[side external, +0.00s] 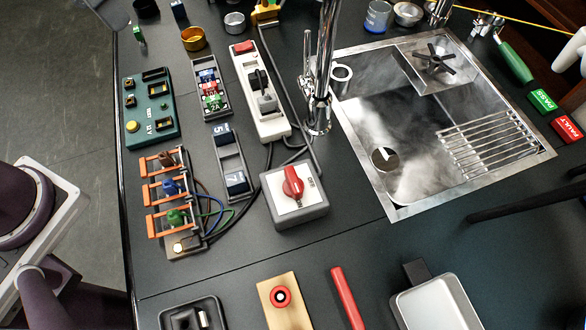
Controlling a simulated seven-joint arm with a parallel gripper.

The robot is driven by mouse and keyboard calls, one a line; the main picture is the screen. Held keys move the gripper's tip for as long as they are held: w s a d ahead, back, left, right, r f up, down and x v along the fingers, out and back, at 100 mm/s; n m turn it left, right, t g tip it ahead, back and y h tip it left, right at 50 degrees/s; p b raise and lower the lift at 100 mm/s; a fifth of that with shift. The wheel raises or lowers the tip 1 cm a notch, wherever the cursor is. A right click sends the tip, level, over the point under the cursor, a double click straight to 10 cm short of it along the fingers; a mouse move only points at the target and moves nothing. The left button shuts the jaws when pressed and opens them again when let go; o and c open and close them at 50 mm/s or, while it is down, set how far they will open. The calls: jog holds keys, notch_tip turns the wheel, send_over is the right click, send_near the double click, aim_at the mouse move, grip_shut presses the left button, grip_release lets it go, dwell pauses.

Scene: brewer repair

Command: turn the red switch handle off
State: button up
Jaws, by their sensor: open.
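The red switch handle (292,184) sits on the white face of a grey switch box (300,221), near the middle of the side external view. The handle is a rotary knob. Its long side runs nearly up and down in the picture, with its lower end leaning slightly right. Small marks beside it on the face are too small to read. My gripper is not visible in this view, and nothing is seen touching the handle.
A white power strip (256,95) with dark cables stands behind the box. Orange-clamped terminals (165,192) are left, a metal sink (400,207) and chrome tap (322,80) right. A red rod (347,298) and metal tray (437,304) lie in front. Bare table surrounds the box's front.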

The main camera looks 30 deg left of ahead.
jog(key=w+d+f+m+g, duration=0.25)
jog(key=w+d, duration=0.25)
jog(key=d, duration=0.6)
jog(key=m+g+y, duration=0.3)
jog(key=m+y, duration=0.1)
send_near(290, 180)
jog(key=f, duration=0.2)
jog(key=x, duration=0.7)
jog(key=shift+s+a+r, duration=0.15)
jog(key=shift+s+a, duration=0.05)
jog(key=shift+a, duration=0.05)
jog(key=shift+c, duration=0.2)
jog(key=c, duration=1.3)
jog(key=shift+n, duration=0.25)
jog(key=shift+c, duration=0.2)
